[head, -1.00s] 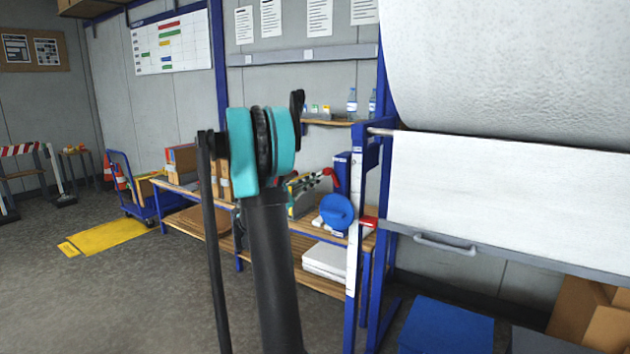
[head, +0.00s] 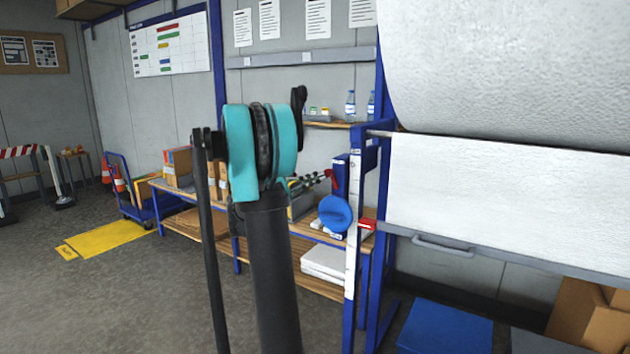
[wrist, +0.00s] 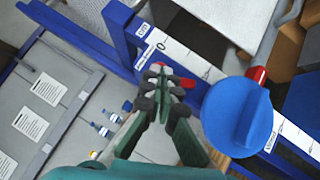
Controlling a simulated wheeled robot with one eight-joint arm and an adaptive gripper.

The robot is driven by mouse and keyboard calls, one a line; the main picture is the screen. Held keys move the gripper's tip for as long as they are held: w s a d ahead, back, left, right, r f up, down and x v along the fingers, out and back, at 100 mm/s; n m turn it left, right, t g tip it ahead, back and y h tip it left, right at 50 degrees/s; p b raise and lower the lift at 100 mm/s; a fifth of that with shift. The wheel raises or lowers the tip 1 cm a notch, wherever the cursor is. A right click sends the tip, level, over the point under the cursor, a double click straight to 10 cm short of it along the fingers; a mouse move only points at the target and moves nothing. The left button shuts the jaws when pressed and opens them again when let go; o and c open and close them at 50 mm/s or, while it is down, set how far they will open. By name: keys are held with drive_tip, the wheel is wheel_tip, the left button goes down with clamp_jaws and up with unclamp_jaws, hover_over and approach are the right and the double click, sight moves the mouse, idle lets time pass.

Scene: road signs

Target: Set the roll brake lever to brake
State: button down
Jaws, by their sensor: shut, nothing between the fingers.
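A red lever (wrist: 183,81) shows in the wrist view on the white labelled strip of the blue roll stand, right beside my fingertips. In the head view a dark red part (head: 329,180) shows at the fingertips, left of the stand's post. My gripper (wrist: 164,84) is shut and empty, its dark fingertips together over the strip; I cannot tell whether they touch the lever. It also shows in the head view (head: 312,182), partly behind my arm. A large blue knob (wrist: 238,117) sits right of the fingers. The strip's labels are too small to read.
The white roll (head: 510,65) and its hanging sheet (head: 510,195) fill the right side, with a grey handle bar below. A wooden workbench (head: 205,225) stands behind my arm. A second red part (head: 367,224) is low on the post.

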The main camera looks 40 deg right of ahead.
drive_tip(key=m+y, duration=0.1)
drive_tip(key=s+r+m+y, duration=0.1)
drive_tip(key=m, duration=0.1)
drive_tip(key=s+d+m+y, duration=0.1)
drive_tip(key=m+y, duration=0.1)
drive_tip(key=shift+s+r, duration=0.2)
drive_tip(key=shift+s, duration=0.05)
